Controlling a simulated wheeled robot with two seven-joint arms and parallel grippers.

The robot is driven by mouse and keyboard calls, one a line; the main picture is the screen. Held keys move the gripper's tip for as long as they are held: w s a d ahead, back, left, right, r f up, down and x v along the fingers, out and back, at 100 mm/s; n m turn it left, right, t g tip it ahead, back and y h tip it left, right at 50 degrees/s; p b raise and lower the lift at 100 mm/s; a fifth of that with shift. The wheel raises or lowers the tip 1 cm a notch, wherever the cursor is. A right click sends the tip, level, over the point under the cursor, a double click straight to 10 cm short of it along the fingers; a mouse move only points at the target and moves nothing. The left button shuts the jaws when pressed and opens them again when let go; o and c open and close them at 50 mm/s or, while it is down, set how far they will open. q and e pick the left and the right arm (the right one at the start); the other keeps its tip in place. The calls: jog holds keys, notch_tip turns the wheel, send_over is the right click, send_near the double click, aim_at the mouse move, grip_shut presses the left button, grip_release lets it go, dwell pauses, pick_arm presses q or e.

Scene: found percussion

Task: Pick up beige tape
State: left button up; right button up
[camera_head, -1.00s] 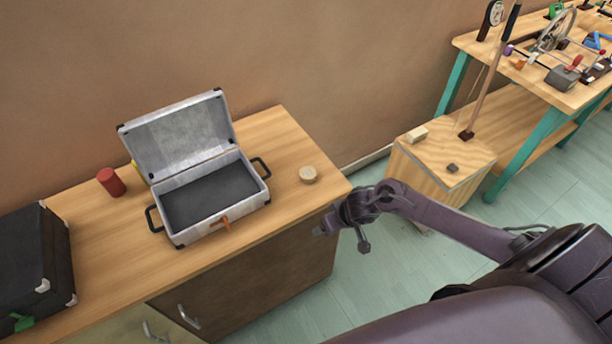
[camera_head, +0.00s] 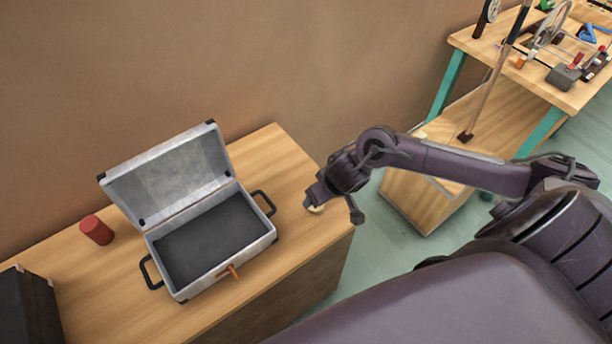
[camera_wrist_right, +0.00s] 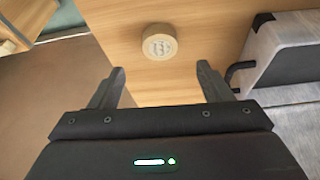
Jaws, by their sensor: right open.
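The beige tape (camera_wrist_right: 160,42) is a short round roll lying flat on the wooden cabinet top, ahead of my right fingertips in the right wrist view. In the head view only a sliver of the tape (camera_head: 316,210) shows beneath my right gripper (camera_head: 308,202), which hides the rest. In the wrist view my right gripper (camera_wrist_right: 160,78) is open and empty, its two dark fingers apart, with the tape beyond them and not between them. My left gripper is not in view.
An open silver case (camera_head: 165,278) stands on the wooden cabinet top (camera_head: 110,300), left of the tape; its handle (camera_wrist_right: 238,72) is near my right finger. A red cylinder (camera_head: 96,230) and a black case (camera_head: 28,310) are further left. A workbench (camera_head: 560,92) stands at right.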

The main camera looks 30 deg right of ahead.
jog(key=x, duration=0.3)
jog(key=b+x, duration=0.1)
jog(key=shift+s+f, duration=0.1)
jog(key=shift+f, duration=0.4)
jog(key=shift+x, duration=1.1)
jog(key=shift+f, duration=0.15)
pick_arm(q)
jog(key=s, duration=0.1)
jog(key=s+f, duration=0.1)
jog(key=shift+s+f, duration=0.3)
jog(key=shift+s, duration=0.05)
pick_arm(e)
jog(key=c, duration=1.1)
